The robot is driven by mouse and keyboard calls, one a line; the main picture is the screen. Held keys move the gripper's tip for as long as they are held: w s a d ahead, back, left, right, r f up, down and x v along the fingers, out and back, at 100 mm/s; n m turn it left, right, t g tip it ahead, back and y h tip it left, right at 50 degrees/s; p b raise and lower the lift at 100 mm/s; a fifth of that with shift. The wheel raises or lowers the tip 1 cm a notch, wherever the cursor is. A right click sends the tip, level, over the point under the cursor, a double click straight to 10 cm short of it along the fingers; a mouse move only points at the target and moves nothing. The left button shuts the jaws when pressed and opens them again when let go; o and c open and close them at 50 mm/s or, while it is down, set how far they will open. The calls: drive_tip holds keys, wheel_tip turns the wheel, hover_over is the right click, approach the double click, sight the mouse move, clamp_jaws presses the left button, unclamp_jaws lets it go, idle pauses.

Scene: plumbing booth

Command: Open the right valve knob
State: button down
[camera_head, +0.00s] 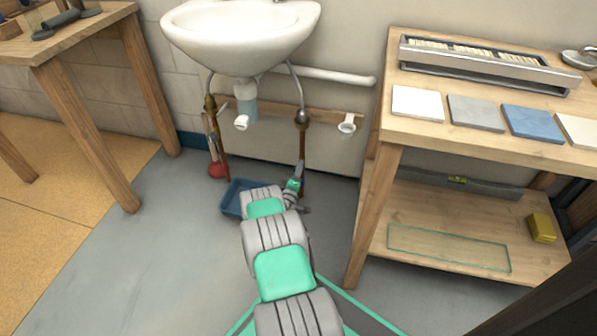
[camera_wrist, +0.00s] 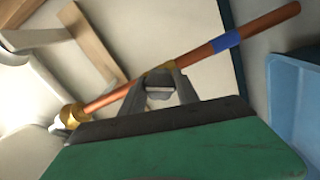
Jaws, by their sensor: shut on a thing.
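The right copper pipe (camera_wrist: 200,55) hangs under the sink and crosses the wrist view diagonally, with a blue band on its upper right part. In the head view this pipe (camera_head: 302,140) runs down to my gripper (camera_head: 300,182). A little brass of the right valve (camera_wrist: 152,73) shows behind my fingertips. My gripper (camera_wrist: 163,88) is shut at this valve, on its knob. The fingers mostly hide the knob, so its turn angle cannot be told. The left pipe (camera_head: 222,150) stands apart, with a red rounded thing (camera_head: 216,170) near its lower end.
The white sink (camera_head: 240,35) is above, with a white drain (camera_head: 246,105) between the pipes. A blue tray (camera_head: 232,200) lies on the floor beside my arm; its edge shows in the wrist view (camera_wrist: 298,100). A wooden bench (camera_head: 385,150) stands to the right. Floor at left is clear.

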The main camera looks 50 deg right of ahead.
drive_tip(key=n, duration=0.5)
drive_tip(key=shift+s+f, duration=0.1)
idle(0.4)
drive_tip(key=c, duration=0.9)
unclamp_jaws()
drive_tip(key=shift+a, duration=0.1)
drive_tip(key=p+v, duration=0.3)
drive_tip(key=v, duration=0.4)
drive_tip(key=shift+s+a, duration=0.2)
drive_tip(key=shift+a, duration=0.1)
